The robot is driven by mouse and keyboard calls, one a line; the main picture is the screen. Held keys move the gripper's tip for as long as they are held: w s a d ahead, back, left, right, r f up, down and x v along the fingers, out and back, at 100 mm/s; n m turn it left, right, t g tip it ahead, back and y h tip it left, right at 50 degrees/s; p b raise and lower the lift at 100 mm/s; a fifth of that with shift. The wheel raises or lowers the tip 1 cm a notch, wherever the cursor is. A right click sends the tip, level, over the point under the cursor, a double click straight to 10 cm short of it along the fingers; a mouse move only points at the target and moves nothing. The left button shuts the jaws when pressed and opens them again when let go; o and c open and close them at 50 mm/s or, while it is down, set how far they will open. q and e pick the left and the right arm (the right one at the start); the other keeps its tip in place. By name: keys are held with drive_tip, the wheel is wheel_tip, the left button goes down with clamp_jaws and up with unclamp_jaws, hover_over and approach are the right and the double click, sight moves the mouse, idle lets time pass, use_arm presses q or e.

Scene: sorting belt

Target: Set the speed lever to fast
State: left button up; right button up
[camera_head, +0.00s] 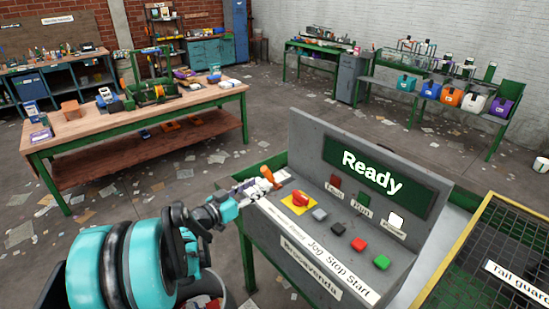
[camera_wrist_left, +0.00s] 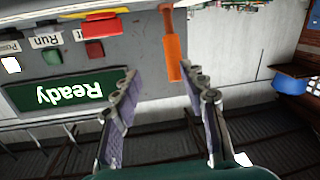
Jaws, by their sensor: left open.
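The speed lever appears as an orange handle (camera_head: 267,174) at the left end of the grey control console (camera_head: 300,145). In the left wrist view the orange handle (camera_wrist_left: 173,60) points down into the picture, close to the right-hand finger. My left gripper (camera_head: 256,188) is at the lever, partly overlapping it in the head view. In the left wrist view the gripper (camera_wrist_left: 160,82) has its two fingers spread, with the handle's end at the gap between their tips. I cannot tell whether a finger touches it. The lever's scale markings are not readable. My right gripper is out of view.
A red knob on a yellow plate (camera_head: 299,201) sits close right of the lever. Grey, black, red and green (camera_head: 381,262) buttons follow along the console. Its screen (camera_head: 372,172) reads Ready. A yellow-framed mesh guard (camera_head: 490,250) stands right. A wooden workbench (camera_head: 130,122) stands behind left.

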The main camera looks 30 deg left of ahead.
sight(263, 173)
use_arm(q)
drive_tip(key=shift+t, duration=0.5)
drive_tip(key=shift+w+a+r+b, duration=0.1)
drive_tip(key=shift+w+r+b, duration=0.05)
drive_tip(key=shift+w, duration=1.15)
drive_tip(key=shift+w+a+r+b, duration=0.1)
drive_tip(key=shift+w+r+b, duration=0.1)
drive_tip(key=shift+w, duration=1.1)
drive_tip(key=shift+w+r+b, duration=0.15)
drive_tip(key=shift+w, duration=1.15)
drive_tip(key=shift+c, duration=0.4)
clamp_jaws()
